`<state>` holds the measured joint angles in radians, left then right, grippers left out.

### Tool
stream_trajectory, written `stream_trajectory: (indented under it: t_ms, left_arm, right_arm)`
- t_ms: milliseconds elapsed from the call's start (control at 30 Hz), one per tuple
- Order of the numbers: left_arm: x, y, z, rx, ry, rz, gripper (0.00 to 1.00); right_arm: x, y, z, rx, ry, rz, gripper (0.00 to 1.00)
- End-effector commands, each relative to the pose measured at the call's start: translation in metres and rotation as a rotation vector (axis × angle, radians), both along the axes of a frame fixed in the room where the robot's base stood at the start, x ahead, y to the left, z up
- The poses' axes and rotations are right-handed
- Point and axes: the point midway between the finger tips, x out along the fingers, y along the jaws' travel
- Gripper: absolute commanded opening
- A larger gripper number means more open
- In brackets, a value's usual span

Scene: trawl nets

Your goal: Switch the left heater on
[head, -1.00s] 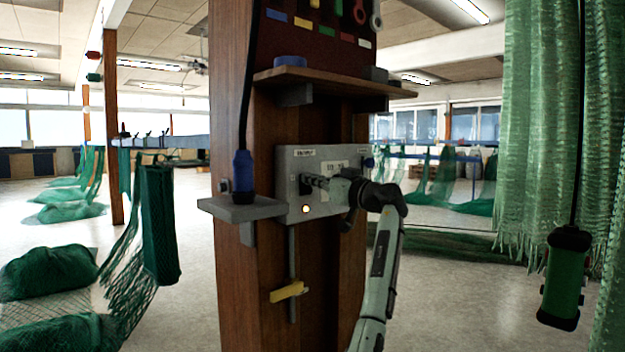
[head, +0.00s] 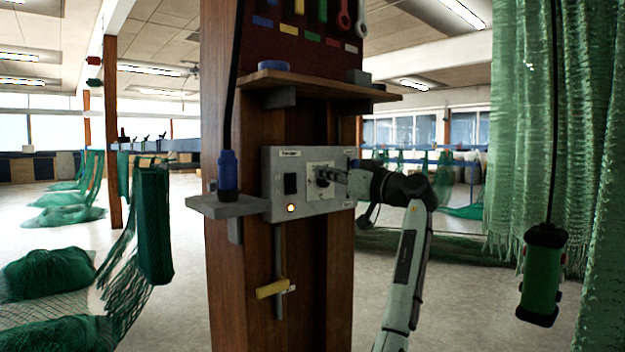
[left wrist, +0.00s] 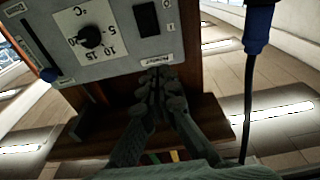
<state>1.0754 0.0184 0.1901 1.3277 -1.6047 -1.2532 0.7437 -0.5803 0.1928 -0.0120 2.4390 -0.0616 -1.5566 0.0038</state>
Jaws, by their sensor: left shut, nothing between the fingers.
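A grey control box (head: 308,205) is fixed to the wooden post. It carries a black rocker switch (head: 290,184), a round lamp (head: 291,208) glowing orange, and a dial plate (head: 313,167). In the upside-down left wrist view, the shut fingertips (left wrist: 158,74) are by the box edge, apart from the switch (left wrist: 147,20) and the numbered dial (left wrist: 90,37). Contact with the box cannot be told. No heater is recognisable, and my right gripper is out of view.
A wooden shelf (head: 320,83) juts out above the box. A small grey ledge (head: 240,207) with a blue-handled corded tool (head: 227,173) is to its left. A yellow lever (head: 272,288) is below. A green pendant control (head: 541,275) and nets hang at right.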

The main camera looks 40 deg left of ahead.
Motion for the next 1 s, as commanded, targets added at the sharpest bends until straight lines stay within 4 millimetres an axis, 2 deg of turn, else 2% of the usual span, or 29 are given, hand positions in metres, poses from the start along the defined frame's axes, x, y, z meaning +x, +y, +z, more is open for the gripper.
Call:
stream_trajectory:
  t_ms: [100,233,833,933,1000]
  left_arm:
    - [-0.001,-0.016,0.003,0.0,-0.003,-0.002,0.0]
    - [-0.002,-0.024,0.005,-0.001,-0.002,0.0,0.0]
    - [-0.002,-0.026,0.005,-0.001,0.0,0.0,0.0]
    - [0.001,-0.025,-0.008,-0.009,0.021,-0.012,0.0]
    - [0.006,-0.025,-0.032,-0.025,0.06,-0.037,0.0]
  right_arm:
    - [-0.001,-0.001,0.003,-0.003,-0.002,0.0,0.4]
    - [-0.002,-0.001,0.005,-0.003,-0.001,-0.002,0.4]
    - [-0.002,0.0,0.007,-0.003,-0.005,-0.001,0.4]
    - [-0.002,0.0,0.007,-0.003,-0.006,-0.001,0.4]
    - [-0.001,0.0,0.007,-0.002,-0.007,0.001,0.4]
